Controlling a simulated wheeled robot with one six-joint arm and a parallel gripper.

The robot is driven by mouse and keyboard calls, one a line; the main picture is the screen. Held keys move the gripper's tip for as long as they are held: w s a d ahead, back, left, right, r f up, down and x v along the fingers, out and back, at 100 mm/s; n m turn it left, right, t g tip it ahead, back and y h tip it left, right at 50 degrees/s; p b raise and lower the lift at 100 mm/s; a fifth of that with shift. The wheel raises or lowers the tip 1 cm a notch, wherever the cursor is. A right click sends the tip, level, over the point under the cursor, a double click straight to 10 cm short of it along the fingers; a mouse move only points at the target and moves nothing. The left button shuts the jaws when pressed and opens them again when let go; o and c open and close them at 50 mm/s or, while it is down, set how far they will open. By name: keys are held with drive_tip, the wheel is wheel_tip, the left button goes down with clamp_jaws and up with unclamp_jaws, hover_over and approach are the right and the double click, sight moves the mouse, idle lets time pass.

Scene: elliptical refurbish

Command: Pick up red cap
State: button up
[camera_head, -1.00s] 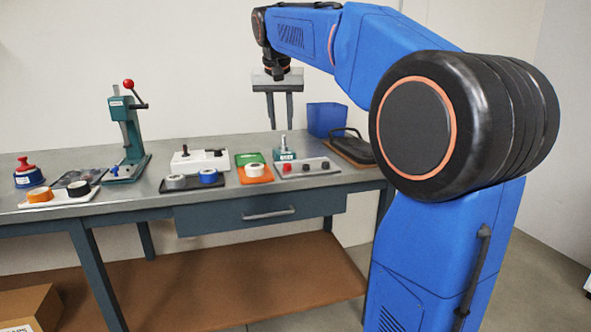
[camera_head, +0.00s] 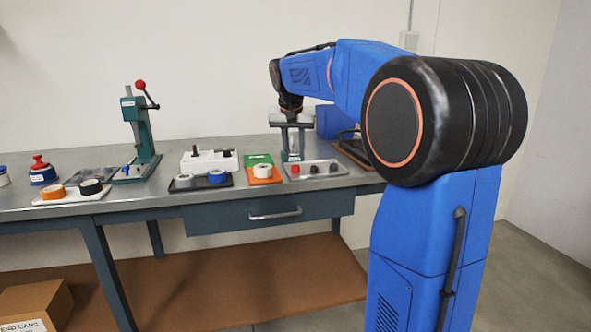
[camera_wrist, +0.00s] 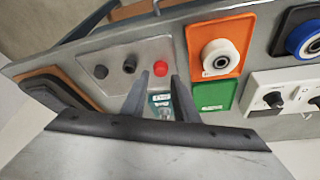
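The small red cap (camera_head: 295,169) stands at the left end of a grey metal tray (camera_head: 346,170) on the workbench. It also shows in the wrist view (camera_wrist: 160,68), just beyond the fingertips and roughly in line with the gap between them. My gripper (camera_head: 292,157) is open and empty, with its fingers pointing down above the bench around the tray's left end. In the wrist view its two fingers (camera_wrist: 159,80) are apart. I cannot tell the exact height left between fingertips and cap. Two dark caps (camera_head: 313,170) (camera_head: 333,168) stand beside the red one on the tray.
A teal-based fixture (camera_wrist: 162,105) shows between my fingers. Next to the tray are an orange mat (camera_head: 263,180) with a white roll and a green mat (camera_head: 257,159). A teal press (camera_head: 139,130) stands left.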

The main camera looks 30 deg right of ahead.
sight(295, 166)
drive_tip(key=shift+w+x, duration=0.15)
drive_tip(key=shift+x, duration=1.25)
drive_tip(key=shift+w+x, duration=0.15)
drive_tip(key=shift+x, duration=1.25)
drive_tip(key=shift+d+r, duration=0.15)
drive_tip(key=shift+c, duration=0.7)
drive_tip(key=c, duration=0.5)
drive_tip(key=shift+c, duration=0.2)
drive_tip(key=shift+r, duration=0.15)
